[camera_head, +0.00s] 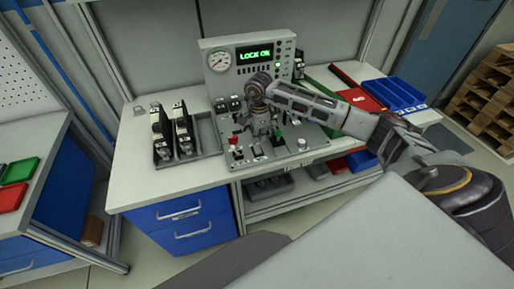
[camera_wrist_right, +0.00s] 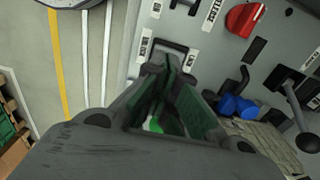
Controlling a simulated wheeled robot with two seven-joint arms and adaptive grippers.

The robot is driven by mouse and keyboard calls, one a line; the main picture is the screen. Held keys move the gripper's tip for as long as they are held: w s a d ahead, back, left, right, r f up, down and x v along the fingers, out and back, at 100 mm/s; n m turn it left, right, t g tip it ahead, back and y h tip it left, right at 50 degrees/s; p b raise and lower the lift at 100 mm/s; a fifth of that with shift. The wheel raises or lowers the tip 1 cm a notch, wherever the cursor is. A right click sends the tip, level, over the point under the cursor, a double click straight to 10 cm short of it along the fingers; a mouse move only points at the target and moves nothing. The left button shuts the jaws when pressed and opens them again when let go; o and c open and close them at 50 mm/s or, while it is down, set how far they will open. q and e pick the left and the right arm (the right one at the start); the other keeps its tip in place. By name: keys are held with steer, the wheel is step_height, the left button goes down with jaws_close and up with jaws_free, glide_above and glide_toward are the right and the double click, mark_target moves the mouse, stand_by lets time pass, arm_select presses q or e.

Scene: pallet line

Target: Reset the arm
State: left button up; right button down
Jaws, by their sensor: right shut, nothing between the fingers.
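My right arm comes in from the right in the head view. Its gripper (camera_head: 262,128) points down over the sloped front of the control panel (camera_head: 220,92). In the right wrist view the fingers of the right gripper (camera_wrist_right: 165,75) are shut together with nothing held between them. The tips are close to a dark switch plate on the panel; I cannot tell whether they touch it. A green knob (camera_head: 278,136) shows beside the fingers in the head view. My left gripper is not in view.
A red knob (camera_wrist_right: 245,18), a blue part (camera_wrist_right: 236,105) and a black ball lever (camera_wrist_right: 308,142) are near the right gripper. A grey tray (camera_head: 205,150) with dark upright parts stands left of the panel. Blue bins (camera_head: 395,92) and a red tray (camera_head: 360,99) lie right.

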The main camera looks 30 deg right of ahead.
steer(key=shift+r, duration=0.45)
stand_by(0.3)
